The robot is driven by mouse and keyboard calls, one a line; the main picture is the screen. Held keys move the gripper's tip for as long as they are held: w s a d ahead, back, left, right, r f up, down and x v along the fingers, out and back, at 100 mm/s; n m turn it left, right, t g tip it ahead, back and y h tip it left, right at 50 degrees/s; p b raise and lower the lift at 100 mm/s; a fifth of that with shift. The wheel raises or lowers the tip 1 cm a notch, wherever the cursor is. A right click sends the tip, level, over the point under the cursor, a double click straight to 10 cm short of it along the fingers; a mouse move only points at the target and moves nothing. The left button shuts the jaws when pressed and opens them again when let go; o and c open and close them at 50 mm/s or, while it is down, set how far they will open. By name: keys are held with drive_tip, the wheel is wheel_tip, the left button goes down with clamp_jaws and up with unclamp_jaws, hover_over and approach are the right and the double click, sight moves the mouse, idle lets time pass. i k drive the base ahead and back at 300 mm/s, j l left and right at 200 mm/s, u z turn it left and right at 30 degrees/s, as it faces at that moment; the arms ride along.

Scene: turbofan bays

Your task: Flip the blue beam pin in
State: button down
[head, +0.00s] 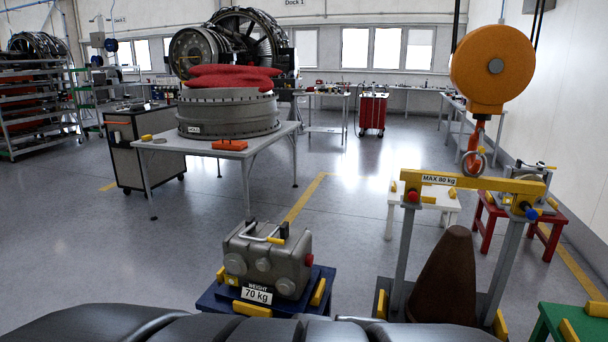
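The yellow beam (470,182), marked MAX 80 kg, lies across two grey posts at the right. The blue beam pin (531,213) is a small blue knob at the beam's right end, by the top of the right post. A red pin (412,196) shows at the beam's left end. How far the blue pin sits in is too small to tell. My gripper is not in view; only dark parts of my own body show along the bottom edge.
An orange hoist (492,70) hangs above the beam, its hook (473,162) close to the beam. A brown cone (445,275) stands between the posts. A grey 70 kg unit (268,258) sits on a blue stand. Red (487,222) and green (570,322) tables stand right.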

sight(531, 214)
drive_tip(key=k, duration=0.15)
drive_tip(key=z, duration=1.5)
drive_tip(key=k+j, duration=0.05)
